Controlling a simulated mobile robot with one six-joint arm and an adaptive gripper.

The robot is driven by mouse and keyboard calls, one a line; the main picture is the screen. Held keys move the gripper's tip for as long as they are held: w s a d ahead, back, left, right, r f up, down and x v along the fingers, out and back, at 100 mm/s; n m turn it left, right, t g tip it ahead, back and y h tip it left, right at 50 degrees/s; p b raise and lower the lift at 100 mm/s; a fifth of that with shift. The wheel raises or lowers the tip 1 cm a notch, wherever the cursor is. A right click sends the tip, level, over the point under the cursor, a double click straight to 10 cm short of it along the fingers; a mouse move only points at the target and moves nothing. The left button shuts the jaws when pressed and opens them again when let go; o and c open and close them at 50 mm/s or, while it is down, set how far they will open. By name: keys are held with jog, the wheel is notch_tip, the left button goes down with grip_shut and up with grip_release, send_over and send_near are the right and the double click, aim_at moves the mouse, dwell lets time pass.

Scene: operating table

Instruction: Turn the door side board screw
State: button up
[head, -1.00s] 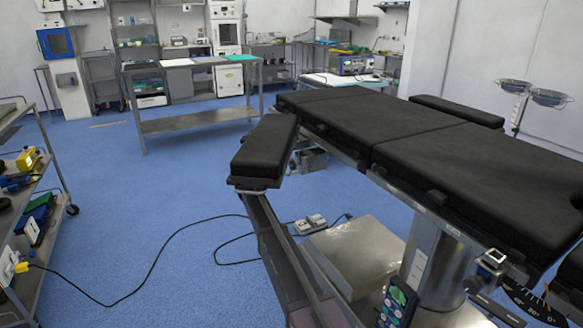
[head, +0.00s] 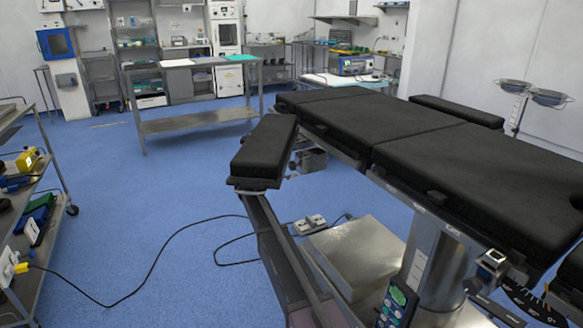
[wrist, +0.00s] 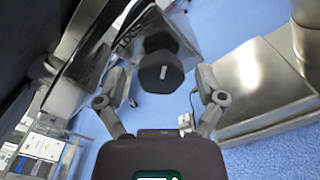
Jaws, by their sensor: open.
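A dark, rounded screw knob (wrist: 161,72) with a small light label shows in the upper middle of the wrist view. I take it to be the board screw. My gripper (wrist: 162,80) is open, with one finger to the left and one to the right of the knob in the picture. I see no contact between fingers and knob, and the depth between them is hard to judge. In the head view, the operating table (head: 470,170) has black pads and a metal side rail. My gripper cannot be made out there.
A metal clamp (head: 491,263) sits by the table's near side, with a hand control (head: 397,303) below it. A cable (head: 150,262) crosses the blue floor. A trolley (head: 60,180) stands at the left and a workbench (head: 195,118) at the back.

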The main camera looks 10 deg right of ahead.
jog(key=shift+a, duration=0.15)
jog(key=v, duration=1.1)
jog(key=shift+a, duration=0.25)
jog(key=shift+s+r+m, duration=0.1)
jog(key=shift+s+m, duration=0.1)
jog(key=shift+m, duration=0.1)
